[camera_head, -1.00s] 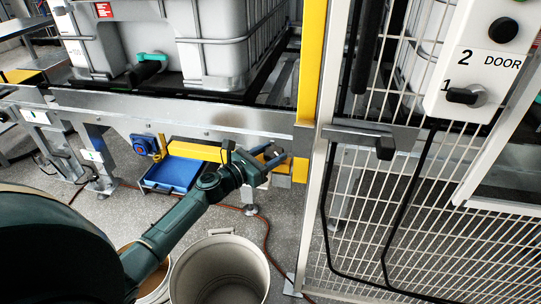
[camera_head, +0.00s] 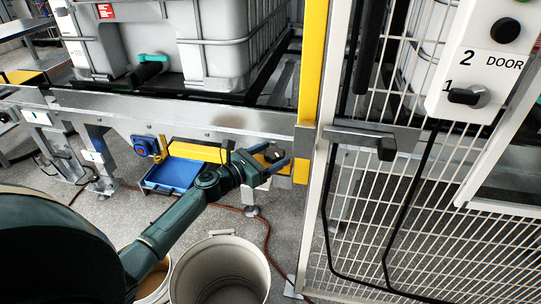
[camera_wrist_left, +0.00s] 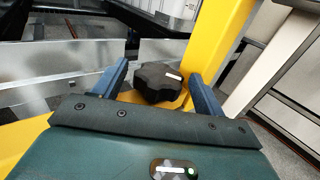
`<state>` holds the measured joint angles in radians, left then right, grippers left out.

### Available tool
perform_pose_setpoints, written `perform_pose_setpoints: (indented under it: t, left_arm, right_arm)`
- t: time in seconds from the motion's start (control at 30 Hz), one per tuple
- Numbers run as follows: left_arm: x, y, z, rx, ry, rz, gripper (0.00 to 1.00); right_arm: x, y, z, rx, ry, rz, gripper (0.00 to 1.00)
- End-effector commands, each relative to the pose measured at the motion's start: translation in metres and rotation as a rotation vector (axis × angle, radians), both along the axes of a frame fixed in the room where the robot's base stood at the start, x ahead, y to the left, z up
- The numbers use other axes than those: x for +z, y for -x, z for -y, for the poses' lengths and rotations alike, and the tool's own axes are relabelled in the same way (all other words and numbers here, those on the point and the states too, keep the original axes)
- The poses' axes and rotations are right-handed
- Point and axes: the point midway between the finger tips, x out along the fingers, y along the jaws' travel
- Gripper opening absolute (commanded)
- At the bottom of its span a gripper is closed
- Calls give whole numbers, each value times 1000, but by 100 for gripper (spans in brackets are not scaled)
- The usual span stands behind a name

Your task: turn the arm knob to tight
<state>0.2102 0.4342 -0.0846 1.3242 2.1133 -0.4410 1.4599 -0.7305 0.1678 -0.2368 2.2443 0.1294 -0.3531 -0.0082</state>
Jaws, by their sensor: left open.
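The arm knob (camera_wrist_left: 158,82) is a black lobed knob with a short white mark on its right side. It sits on a yellow part of the frame, in front of my left gripper. My left gripper (camera_wrist_left: 158,70) is open, with one blue finger on each side of the knob; I cannot tell whether either finger touches it. In the head view, the left gripper (camera_head: 279,154) reaches the yellow bracket below the steel rail, and the knob (camera_head: 272,155) shows small and dark between its fingers. No tight marking is readable. My right gripper is not in view.
A yellow post (camera_head: 312,70) and a white mesh door (camera_head: 375,210) with a black handle (camera_head: 387,148) stand right of the gripper. A steel rail (camera_head: 190,118) runs above it. A blue tray (camera_head: 170,175) and a pale bin (camera_head: 222,270) are below.

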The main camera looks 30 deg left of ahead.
Motion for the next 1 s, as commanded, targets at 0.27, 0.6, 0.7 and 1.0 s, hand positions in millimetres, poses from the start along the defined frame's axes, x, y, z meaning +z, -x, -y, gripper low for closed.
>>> perform_pose_setpoints:
  t: [0.27, 0.6, 0.7, 1.0]
  left_arm:
    - [0, 12, -6, 1, 0, -1, 71]
    - [-1, 79, -34, 0, -1, -3, 71]
    - [-1, 96, -41, 1, 0, -2, 71]
    - [0, 121, -52, 0, 0, 0, 71]
  right_arm:
    - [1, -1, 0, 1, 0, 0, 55]
    - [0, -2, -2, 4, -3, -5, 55]
    - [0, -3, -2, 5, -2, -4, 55]
    - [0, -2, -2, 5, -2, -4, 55]
